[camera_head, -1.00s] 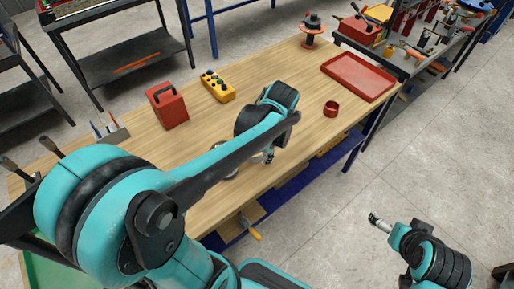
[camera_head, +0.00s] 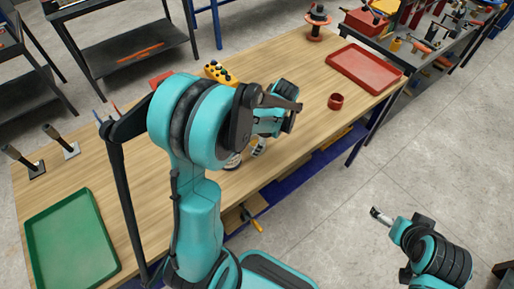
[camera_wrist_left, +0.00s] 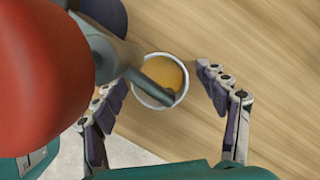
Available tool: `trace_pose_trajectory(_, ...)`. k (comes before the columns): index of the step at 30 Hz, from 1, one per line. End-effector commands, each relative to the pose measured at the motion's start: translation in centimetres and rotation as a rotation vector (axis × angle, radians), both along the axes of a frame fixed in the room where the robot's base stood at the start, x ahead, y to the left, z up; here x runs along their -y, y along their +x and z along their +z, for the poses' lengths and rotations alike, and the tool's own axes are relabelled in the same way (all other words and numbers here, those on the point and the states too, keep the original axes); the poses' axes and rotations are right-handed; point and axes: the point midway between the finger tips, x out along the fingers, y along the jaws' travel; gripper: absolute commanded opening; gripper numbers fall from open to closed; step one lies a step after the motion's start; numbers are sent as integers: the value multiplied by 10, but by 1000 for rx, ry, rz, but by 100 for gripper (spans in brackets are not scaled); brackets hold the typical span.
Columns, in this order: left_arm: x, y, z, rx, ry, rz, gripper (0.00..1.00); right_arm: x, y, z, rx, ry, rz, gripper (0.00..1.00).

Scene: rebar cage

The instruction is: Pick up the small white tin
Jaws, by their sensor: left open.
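In the left wrist view a small round white tin (camera_wrist_left: 140,91) stands on the wooden bench top, its inside orange-brown. My left gripper (camera_wrist_left: 163,96) is open, one finger on each side of the tin, with clear gaps; no contact shows. A dark grey bar crosses over part of the tin's rim. In the head view my left gripper (camera_head: 258,147) is low over the bench near its front edge. A whitish round thing (camera_head: 233,161) beside it is mostly hidden by my arm. My right gripper (camera_head: 380,216) is off the bench, over the floor at right; its jaws are too small to judge.
A large red rounded shape (camera_wrist_left: 40,75) fills the left of the wrist view, very near the camera. On the bench (camera_head: 300,125) are a green tray (camera_head: 70,240), a red tray (camera_head: 364,69), a red ring (camera_head: 336,101), a yellow button box (camera_head: 217,73) and a spool (camera_head: 317,22).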

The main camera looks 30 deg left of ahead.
Motion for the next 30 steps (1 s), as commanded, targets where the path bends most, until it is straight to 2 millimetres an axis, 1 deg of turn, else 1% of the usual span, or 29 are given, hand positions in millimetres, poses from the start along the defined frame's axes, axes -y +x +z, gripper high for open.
trace_pose_trajectory(1, -2, -1, -7, 0, 0, 1, 73, 0, 0, -4, 0, 0, 0, 94)
trace_pose_trajectory(2, -2, -1, -8, 0, 0, 1, 73, 0, 0, -4, 0, 0, 0, 94)
trace_pose_trajectory(8, -2, -1, -7, 1, 0, 0, 73, 0, 0, -3, 0, 0, 0, 94)
trace_pose_trajectory(9, -2, -1, -7, 1, 0, 1, 63, 0, 0, -2, 0, 0, 0, 94)
trace_pose_trajectory(11, -2, -1, -7, 1, 0, 1, 47, 0, 0, -2, 0, 0, 0, 94)
trace_pose_trajectory(12, -2, -1, -7, 1, 0, 1, 36, 0, 0, -2, 0, 0, 0, 94)
trace_pose_trajectory(14, -2, -1, -7, 1, 0, 1, 21, 0, 0, -2, 0, 0, 0, 94)
trace_pose_trajectory(17, -2, -1, -7, 1, 0, 1, 20, 0, 0, -3, 0, 0, 0, 94)
trace_pose_trajectory(18, -2, -1, -7, 1, 0, 1, 15, 0, 0, -3, 0, 0, 0, 94)
trace_pose_trajectory(24, -2, -1, -6, 1, 0, 1, 15, 0, 0, -2, 0, 0, 0, 94)
trace_pose_trajectory(26, -2, -1, -3, 1, 0, 1, 15, 0, 0, 0, 0, 0, 0, 94)
trace_pose_trajectory(30, -2, -1, 10, 1, 0, 1, 15, 0, 0, 7, 0, 0, 0, 94)
